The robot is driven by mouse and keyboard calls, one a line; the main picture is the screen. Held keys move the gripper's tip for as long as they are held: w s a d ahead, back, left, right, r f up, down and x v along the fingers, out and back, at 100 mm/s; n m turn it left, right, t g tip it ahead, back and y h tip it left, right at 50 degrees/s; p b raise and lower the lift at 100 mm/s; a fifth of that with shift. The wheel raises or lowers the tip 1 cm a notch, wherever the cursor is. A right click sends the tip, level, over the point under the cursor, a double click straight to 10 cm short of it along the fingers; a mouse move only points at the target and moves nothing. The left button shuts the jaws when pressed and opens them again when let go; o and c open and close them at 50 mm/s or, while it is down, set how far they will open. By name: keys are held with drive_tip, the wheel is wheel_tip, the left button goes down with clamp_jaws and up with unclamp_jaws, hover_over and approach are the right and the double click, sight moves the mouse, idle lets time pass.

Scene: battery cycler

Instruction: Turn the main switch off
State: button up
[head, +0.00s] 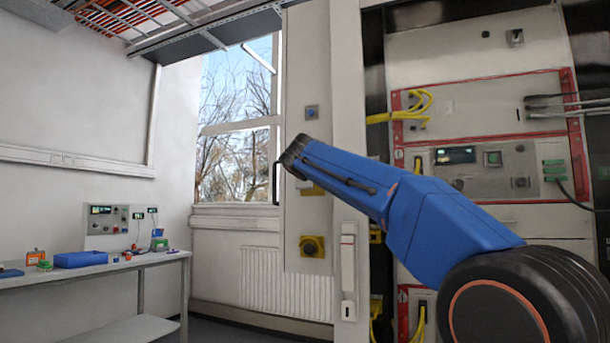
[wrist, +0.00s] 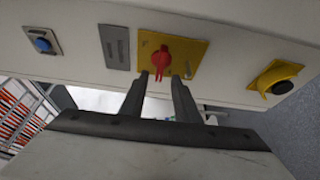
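The main switch is a red rotary handle (wrist: 160,56) on a yellow plate (wrist: 199,57), in the upper middle of the wrist view. My gripper (wrist: 160,78) is open in front of it, with one dark finger on each side of the handle's lower end. Gaps show between handle and fingers; I cannot tell how deep the fingers reach around it. In the head view my blue arm hides most of the yellow plate (head: 313,189), and the red handle and my gripper's fingers do not show.
On the same panel are a blue button (wrist: 42,45), a grey plate (wrist: 117,47) and a yellow plate with a dark round knob (wrist: 282,87). A red-framed equipment rack (head: 480,100) with yellow cables stands at the right. A workbench (head: 100,268) is at the left.

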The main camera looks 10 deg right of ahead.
drive_tip(key=v, duration=1.4)
drive_tip(key=shift+s, duration=0.2)
drive_tip(key=shift+a, duration=0.1)
